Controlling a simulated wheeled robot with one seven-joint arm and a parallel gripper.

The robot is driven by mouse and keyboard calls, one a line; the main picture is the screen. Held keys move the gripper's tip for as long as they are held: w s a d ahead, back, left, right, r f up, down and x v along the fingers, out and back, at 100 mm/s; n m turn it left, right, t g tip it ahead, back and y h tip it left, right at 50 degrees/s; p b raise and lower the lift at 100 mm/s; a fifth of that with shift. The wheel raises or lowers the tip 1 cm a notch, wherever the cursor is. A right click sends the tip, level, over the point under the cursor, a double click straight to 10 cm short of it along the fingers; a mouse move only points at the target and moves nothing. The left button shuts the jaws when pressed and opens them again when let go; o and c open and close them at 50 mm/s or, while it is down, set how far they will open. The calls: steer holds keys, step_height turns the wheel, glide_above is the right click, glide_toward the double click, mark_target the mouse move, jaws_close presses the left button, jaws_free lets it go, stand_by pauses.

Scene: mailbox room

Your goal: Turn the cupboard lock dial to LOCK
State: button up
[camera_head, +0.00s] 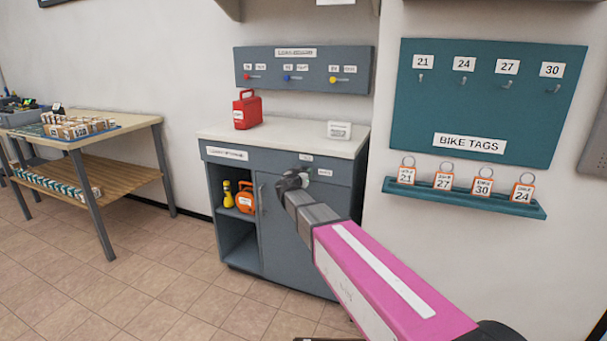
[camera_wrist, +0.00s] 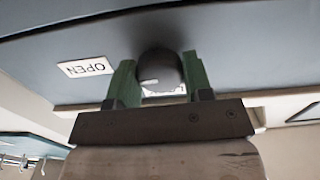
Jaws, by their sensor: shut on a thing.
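The grey cupboard (camera_head: 307,232) stands against the wall. My gripper (camera_head: 292,180) reaches its front panel near the top, above the door. In the wrist view, the two green fingers of my gripper (camera_wrist: 155,82) are shut on the dark round lock dial (camera_wrist: 159,66), one on each side. The OPEN label (camera_wrist: 85,68) is left of the dial and upside down. Another label (camera_wrist: 165,91) is partly hidden between the fingers, its text unreadable. In the head view, my gripper hides most of the dial.
A red can (camera_head: 247,112) and a white box (camera_head: 339,131) stand on the cupboard top. An open shelf at the left holds a yellow bottle (camera_head: 228,194) and an orange item (camera_head: 245,199). The bike tags board (camera_head: 480,105) hangs right. Floor is clear left of the cupboard.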

steer(key=shift+n, duration=8.6)
steer(key=o, duration=0.9)
steer(key=shift+s, duration=0.1)
steer(key=v, duration=1)
steer(key=shift+s+a, duration=0.15)
steer(key=shift+s, duration=0.15)
